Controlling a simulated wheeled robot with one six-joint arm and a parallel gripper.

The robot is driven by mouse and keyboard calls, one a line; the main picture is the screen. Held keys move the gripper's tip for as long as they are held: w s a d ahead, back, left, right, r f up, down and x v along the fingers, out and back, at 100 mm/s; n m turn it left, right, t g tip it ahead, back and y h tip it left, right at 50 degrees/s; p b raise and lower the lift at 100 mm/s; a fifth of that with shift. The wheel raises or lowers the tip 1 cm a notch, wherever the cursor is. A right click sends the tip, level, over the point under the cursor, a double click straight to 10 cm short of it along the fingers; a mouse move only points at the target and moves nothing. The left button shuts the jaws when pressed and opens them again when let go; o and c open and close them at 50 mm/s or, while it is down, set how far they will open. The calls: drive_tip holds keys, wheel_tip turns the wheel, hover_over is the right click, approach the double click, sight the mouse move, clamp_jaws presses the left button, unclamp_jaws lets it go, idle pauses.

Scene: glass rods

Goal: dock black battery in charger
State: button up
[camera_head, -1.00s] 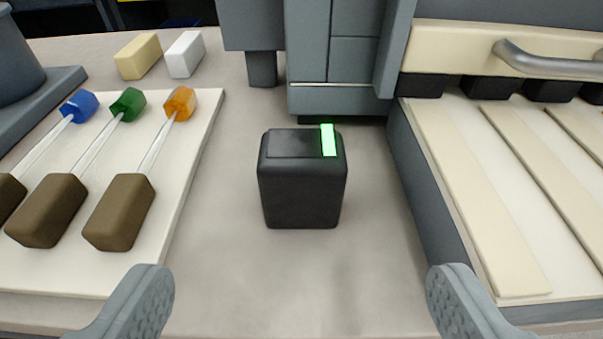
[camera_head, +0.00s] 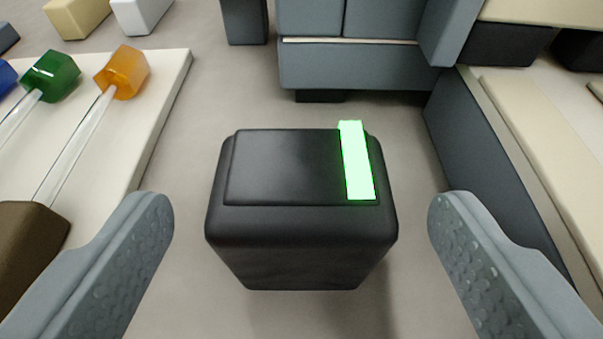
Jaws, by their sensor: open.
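The black battery (camera_head: 295,235) stands upright on the table in the middle of the view, with a glowing green strip on the right of its top. My gripper (camera_head: 300,215) is open, with one grey finger to the left of the battery and one to the right. Both fingers are apart from it, with a gap on each side. Behind the battery is a blue-grey structure (camera_head: 360,65), which may be the charger. Its upper part is cut off by the picture edge.
A white board (camera_head: 120,150) at left bears glass rods with green and orange ends and brown blocks. A grey-walled tray (camera_head: 490,170) with cream strips stands close at right. Cream (camera_head: 75,15) and white (camera_head: 140,12) blocks lie at the back left.

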sight(301, 176)
drive_tip(key=shift+f+x, duration=0.15)
drive_tip(key=shift+x, duration=1.3)
drive_tip(key=shift+f+x, duration=0.1)
drive_tip(key=shift+x, duration=1.3)
drive_tip(key=shift+s, duration=0.15)
drive_tip(key=c, duration=1.4)
drive_tip(key=shift+r, duration=4)
drive_tip(key=shift+r, duration=0.2)
drive_tip(key=shift+r, duration=0.75)
